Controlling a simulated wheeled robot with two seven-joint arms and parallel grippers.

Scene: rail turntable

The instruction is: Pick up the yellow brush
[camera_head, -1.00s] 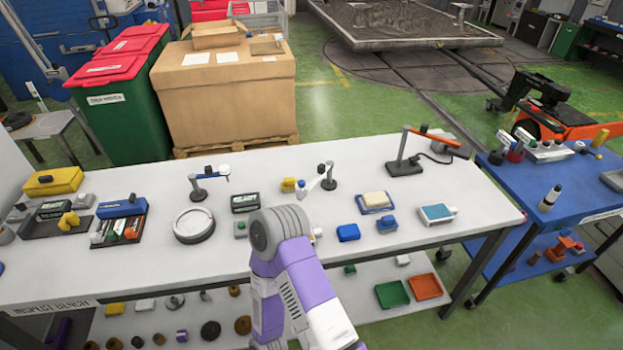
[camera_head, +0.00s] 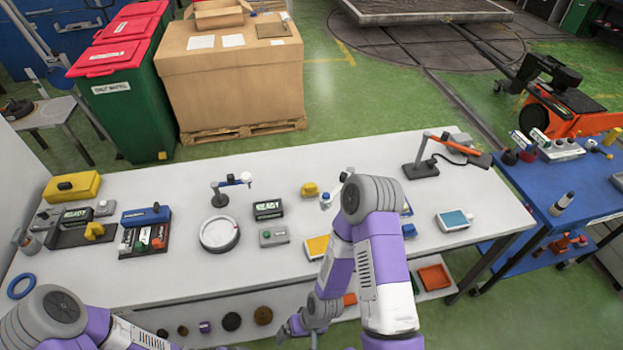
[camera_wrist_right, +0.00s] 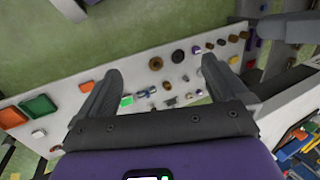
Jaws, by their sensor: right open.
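I cannot tell for certain which thing is the yellow brush. A yellow-handled item (camera_head: 609,137) lies on the blue cart at the right in the head view, too small to identify. A small yellow item (camera_head: 309,189) stands on the white bench, near its middle. My right gripper (camera_head: 291,332) hangs low in front of the bench, near its lower shelf, small in the head view. In the right wrist view the right gripper (camera_wrist_right: 162,70) has its fingers wide apart with nothing between them. My left arm shows at the lower left, its gripper out of frame.
The white bench (camera_head: 150,285) carries a yellow box (camera_head: 72,186), a round white dish (camera_head: 219,234) and a lamp (camera_head: 425,160). The lower shelf (camera_wrist_right: 140,82) holds several round parts, a green tray (camera_wrist_right: 88,86) and an orange tray (camera_wrist_right: 38,107). The blue cart (camera_head: 585,185) stands right.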

